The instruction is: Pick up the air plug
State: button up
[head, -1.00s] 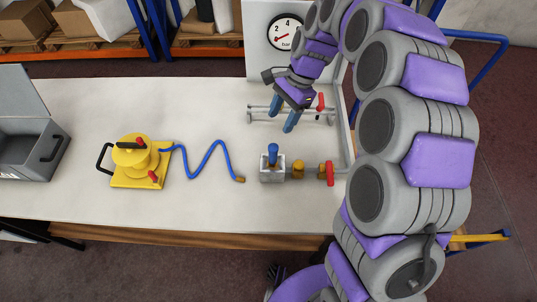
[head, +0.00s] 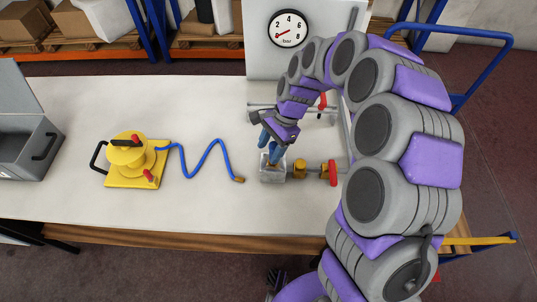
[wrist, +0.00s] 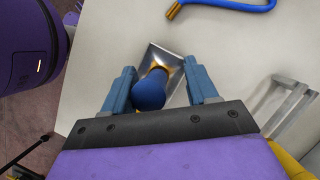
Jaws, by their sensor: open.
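The air plug is blue with a brass collar and sits upright in a grey metal block (head: 271,174) on the table. In the head view my gripper (head: 270,152) is over it and hides most of it. In the wrist view the blue air plug (wrist: 150,92) lies between the two blue fingers of my gripper (wrist: 161,90). The fingers are open, one on each side, with a gap visible to the right of the plug. The metal block (wrist: 164,57) shows beyond the fingertips.
Brass fittings (head: 299,170) and a red valve handle (head: 332,173) stand right of the block. A blue hose (head: 207,158) runs from a yellow device (head: 133,160) to near the block. A pressure gauge (head: 288,28) stands behind. The table's front (head: 190,208) is clear.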

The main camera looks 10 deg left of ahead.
jog(key=shift+s+d+f, duration=0.3)
jog(key=shift+d+f, duration=0.4)
jog(key=shift+d, duration=0.25)
jog(key=shift+a+f, duration=0.1)
jog(key=shift+a, duration=0.75)
jog(key=shift+c, duration=1.4)
jog(key=shift+a+f, duration=0.1)
jog(key=shift+a, duration=0.35)
jog(key=c, duration=0.3)
jog(key=shift+d+r, duration=0.2)
jog(key=shift+d, duration=0.75)
jog(key=c, duration=0.5)
jog(key=shift+w+a, duration=0.1)
jog(key=shift+a, duration=0.25)
grip_shut()
jog(key=shift+a+r, duration=0.1)
jog(key=shift+r, duration=0.15)
notch_tip(320, 180, up, 10)
jog(key=p, duration=0.2)
jog(key=shift+f+p, duration=0.25)
jog(key=shift+p, duration=0.05)
jog(key=shift+r+p, duration=1.65)
jog(key=shift+r, duration=0.55)
